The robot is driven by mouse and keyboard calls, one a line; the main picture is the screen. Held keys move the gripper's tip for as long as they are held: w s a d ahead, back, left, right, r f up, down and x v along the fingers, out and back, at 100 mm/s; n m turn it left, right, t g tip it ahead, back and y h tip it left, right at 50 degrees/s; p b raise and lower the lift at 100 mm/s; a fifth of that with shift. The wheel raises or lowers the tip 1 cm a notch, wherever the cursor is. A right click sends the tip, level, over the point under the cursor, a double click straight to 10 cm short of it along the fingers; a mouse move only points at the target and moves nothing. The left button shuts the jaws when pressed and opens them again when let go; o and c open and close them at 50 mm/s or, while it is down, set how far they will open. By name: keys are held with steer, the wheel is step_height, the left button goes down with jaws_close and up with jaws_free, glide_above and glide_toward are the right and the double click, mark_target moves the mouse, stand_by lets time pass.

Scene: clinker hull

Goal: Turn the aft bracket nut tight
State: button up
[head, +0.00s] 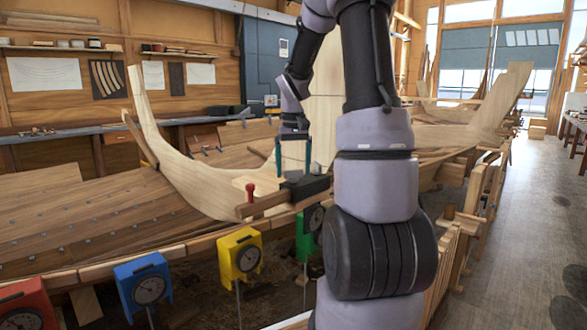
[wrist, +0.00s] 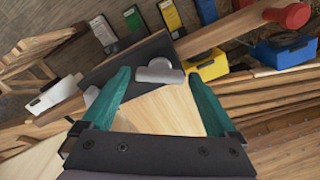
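A dark flat bracket (head: 308,187) sits by the hull's upper edge, below my gripper (head: 293,168). In the wrist view the bracket (wrist: 127,66) carries a light grey wing-shaped nut (wrist: 160,74). A second grey piece (wrist: 92,95) shows at left, partly behind a finger. I cannot tell from the frames which one is aft. My gripper, with teal fingers (wrist: 158,76), is open, its fingertips on either side of the wing-shaped nut. It looks empty, and contact with the nut cannot be made out. In the head view the nuts are not clearly visible.
A wooden bar (head: 262,205) with a red knob (head: 251,189) lies beside the bracket. Blue (head: 143,281), yellow (head: 240,255), green (head: 304,236) and red (head: 26,303) dial gauges stand along the hull edge. A curved wooden stem (head: 180,172) rises at left.

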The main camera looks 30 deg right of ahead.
step_height(320, 180, up, 11)
stand_by(0.7)
steer(key=shift+f, duration=0.1)
steer(key=s+a+r+m+t+y, duration=0.1)
steer(key=s+a+r+t, duration=0.1)
steer(key=s+a, duration=0.4)
steer(key=s+a+r+t+y, duration=0.1)
steer(key=s+a+t, duration=0.4)
steer(key=s, duration=0.8)
steer(key=shift+s+a+r+m, duration=0.25)
steer(key=shift+a+r+m, duration=0.15)
steer(key=shift+a, duration=0.85)
